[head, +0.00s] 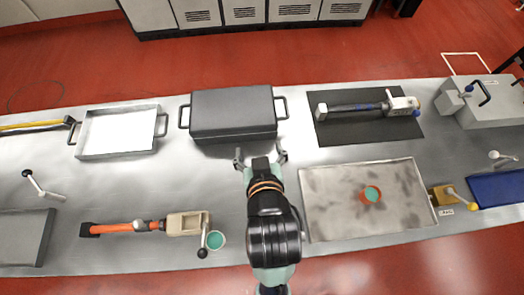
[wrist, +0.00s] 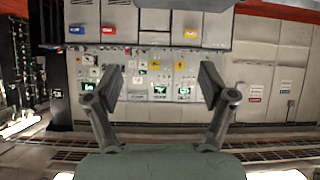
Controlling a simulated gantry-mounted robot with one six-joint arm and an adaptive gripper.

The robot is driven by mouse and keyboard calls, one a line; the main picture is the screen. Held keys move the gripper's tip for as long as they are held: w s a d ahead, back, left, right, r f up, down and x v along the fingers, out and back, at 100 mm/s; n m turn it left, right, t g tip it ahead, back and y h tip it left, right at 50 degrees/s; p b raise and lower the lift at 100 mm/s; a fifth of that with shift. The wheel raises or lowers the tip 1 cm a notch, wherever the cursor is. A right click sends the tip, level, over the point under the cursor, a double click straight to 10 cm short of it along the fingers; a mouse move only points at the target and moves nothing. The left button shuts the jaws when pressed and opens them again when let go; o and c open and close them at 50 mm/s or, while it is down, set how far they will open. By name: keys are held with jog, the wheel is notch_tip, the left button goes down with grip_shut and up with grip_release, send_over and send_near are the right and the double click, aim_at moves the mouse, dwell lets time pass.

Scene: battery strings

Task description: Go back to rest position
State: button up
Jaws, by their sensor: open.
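My gripper (head: 261,157) is open and empty in the head view. It is in front of the dark grey lidded box (head: 232,112), above the middle of the metal bench (head: 245,225). Its two fingers are spread wide in the wrist view (wrist: 158,85). That view looks out level at a wall of panels, and nothing is between the fingers.
A white tray (head: 118,130) stands left of the box. A stained tray (head: 325,220) with an orange-rimmed green cup (head: 371,194) lies at right. A black mat (head: 340,130) bears a tool (head: 355,107). An orange-handled tool (head: 125,228) lies front left, beside a green cup (head: 215,241).

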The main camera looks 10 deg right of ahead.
jog(key=shift+t+y, duration=0.3)
jog(key=shift+t, duration=0.3)
jog(key=a+r, duration=0.1)
jog(key=s+a+r, duration=0.1)
jog(key=a, duration=0.1)
jog(key=shift+s+a+r, duration=0.2)
jog(key=shift+a+r, duration=0.1)
jog(key=shift+r, duration=0.05)
notch_tip(320, 180, up, 19)
jog(key=p, duration=1.9)
jog(key=shift+r, duration=0.2)
jog(key=shift+d, duration=0.1)
